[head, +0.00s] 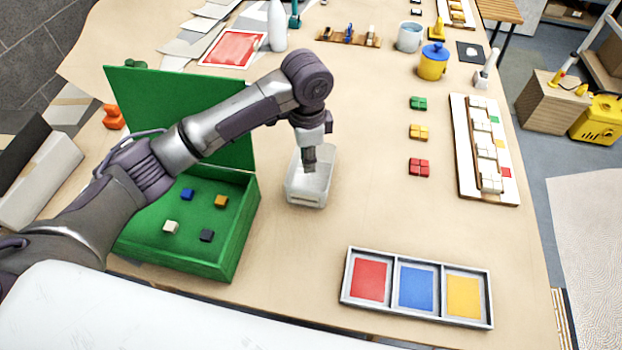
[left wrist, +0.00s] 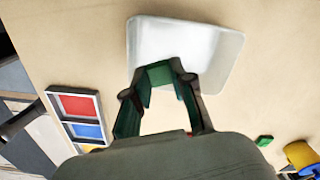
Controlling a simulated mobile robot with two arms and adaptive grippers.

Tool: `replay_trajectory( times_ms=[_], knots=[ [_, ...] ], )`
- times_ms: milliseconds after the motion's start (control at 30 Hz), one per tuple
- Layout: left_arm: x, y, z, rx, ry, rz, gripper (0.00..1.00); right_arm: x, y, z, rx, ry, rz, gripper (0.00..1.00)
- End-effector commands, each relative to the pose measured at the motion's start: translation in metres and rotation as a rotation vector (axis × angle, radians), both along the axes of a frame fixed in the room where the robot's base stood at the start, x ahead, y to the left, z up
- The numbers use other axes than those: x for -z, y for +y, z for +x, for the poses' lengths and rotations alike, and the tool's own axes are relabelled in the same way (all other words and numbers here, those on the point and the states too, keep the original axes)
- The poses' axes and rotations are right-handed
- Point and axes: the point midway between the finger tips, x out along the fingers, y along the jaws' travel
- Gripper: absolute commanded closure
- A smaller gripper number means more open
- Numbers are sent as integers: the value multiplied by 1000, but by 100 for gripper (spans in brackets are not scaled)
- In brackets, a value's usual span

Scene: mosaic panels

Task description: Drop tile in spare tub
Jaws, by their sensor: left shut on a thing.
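The spare tub, a small white open tub (head: 305,196), stands on the table right of the green box. It also shows in the left wrist view (left wrist: 226,62), just beyond the fingertips. My left gripper (head: 309,160) points down over the tub, and its fingers (left wrist: 160,78) are shut on a small green tile (left wrist: 159,72). The tile shows between the fingertips against the tub's white inside; its exact height above the tub floor is hard to tell. In the head view the tile is hidden by the gripper. My right gripper is not in view.
A green box (head: 244,225) with an open lid (head: 150,95) holds several small tiles, left of the tub. A tray (head: 393,284) with red, blue and yellow compartments lies front right. Green (head: 418,103), yellow (head: 418,132) and red (head: 419,167) tile clusters lie right. Table around the tub's right is clear.

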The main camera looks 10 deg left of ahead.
Motion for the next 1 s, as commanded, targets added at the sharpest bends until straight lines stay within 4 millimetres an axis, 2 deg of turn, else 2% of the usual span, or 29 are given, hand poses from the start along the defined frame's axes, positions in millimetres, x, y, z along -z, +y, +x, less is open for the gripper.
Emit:
replay_trajectory(
  times_ms=[300, 467, 633, 767, 1000],
  knots=[
    [52, -1, 0, 18, 5, 3, 95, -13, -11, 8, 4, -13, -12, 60],
    [67, -1, 0, 17, 4, 3, 95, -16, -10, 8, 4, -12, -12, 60],
    [91, 0, 0, 17, 5, 3, 95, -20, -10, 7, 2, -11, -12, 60],
    [99, 0, 0, 17, 1, 3, 95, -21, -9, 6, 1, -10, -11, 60],
    [100, -1, 0, 17, 1, 2, 95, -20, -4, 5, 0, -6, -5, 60]
  ],
)
